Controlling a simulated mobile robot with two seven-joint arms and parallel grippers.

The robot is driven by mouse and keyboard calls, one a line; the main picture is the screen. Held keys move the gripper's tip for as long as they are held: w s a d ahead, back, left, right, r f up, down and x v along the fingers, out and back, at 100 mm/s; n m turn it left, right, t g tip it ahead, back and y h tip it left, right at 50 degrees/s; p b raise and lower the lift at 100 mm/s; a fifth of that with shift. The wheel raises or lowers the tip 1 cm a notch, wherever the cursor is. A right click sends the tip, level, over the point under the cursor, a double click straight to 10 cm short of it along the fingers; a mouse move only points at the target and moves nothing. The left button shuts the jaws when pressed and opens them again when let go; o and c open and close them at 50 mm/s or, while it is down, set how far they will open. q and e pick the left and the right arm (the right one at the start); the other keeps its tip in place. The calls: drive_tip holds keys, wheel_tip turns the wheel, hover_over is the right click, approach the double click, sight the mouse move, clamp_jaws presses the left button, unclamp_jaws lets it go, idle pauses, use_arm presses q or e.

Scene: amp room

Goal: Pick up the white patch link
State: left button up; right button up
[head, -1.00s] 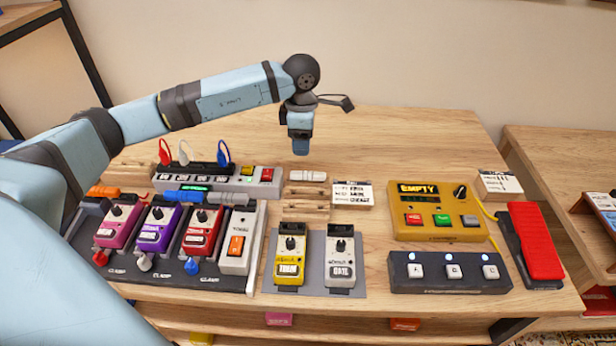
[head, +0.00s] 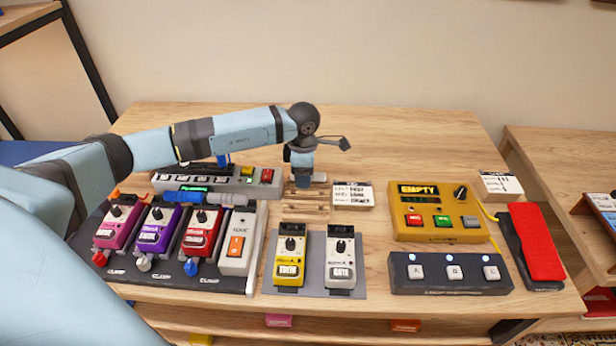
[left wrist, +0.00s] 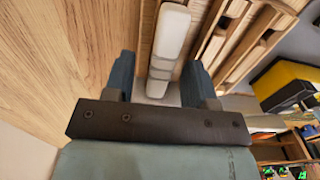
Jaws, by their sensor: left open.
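The white patch link (left wrist: 172,35) is a pale, rounded bar on the wooden tabletop, beside a slotted wooden rack. In the left wrist view it runs between the two fingers of my left gripper (left wrist: 160,76), which is open with a gap on each side of the link. In the head view my left gripper (head: 303,182) points down over the link and hides most of it; only its right end (head: 320,177) shows. Contact height is hard to judge. My right gripper is not in view.
The wooden rack (head: 306,207) lies just in front, with a lettered card (head: 352,195) to its right. A power strip (head: 232,183) and a pedalboard (head: 200,280) with several pedals are at left. A yellow unit (head: 440,213) stands at right. The table's back is clear.

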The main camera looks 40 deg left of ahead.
use_arm(q)
drive_tip(key=shift+c, duration=0.2)
clamp_jaws()
drive_tip(key=shift+r, duration=0.2)
